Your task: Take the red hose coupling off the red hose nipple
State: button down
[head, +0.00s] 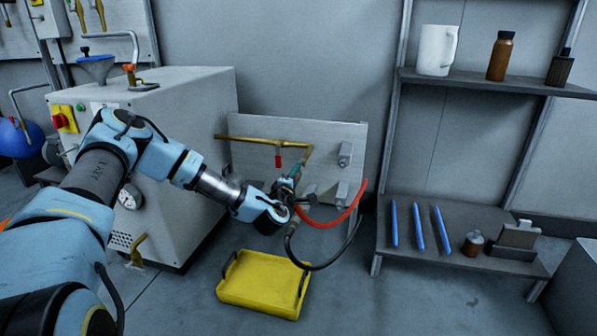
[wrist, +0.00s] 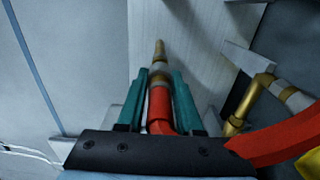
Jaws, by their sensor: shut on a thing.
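My gripper (head: 293,182) is in front of the pale upright panel. In the wrist view its teal fingers (wrist: 160,80) are shut on the red hose coupling (wrist: 158,76), one finger on each side of its metal collar. The red hose (wrist: 160,108) runs back from the collar between the fingers. A brass stem (wrist: 160,49), which looks like the nipple, shows in line at the collar's far end; how far it sits inside is hidden. In the head view the red hose (head: 335,221) loops right from my gripper, which mostly hides the coupling.
A brass pipe (head: 262,141) with a red handle (head: 278,161) crosses the panel (head: 340,133). Grey blocks (head: 345,153) stick out to its right. A yellow tray (head: 262,297) lies on the floor below. The grey machine (head: 185,120) stands left, a shelf (head: 440,240) right.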

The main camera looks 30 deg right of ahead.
jog(key=shift+p+v, duration=0.6)
jog(key=shift+v, duration=1.4)
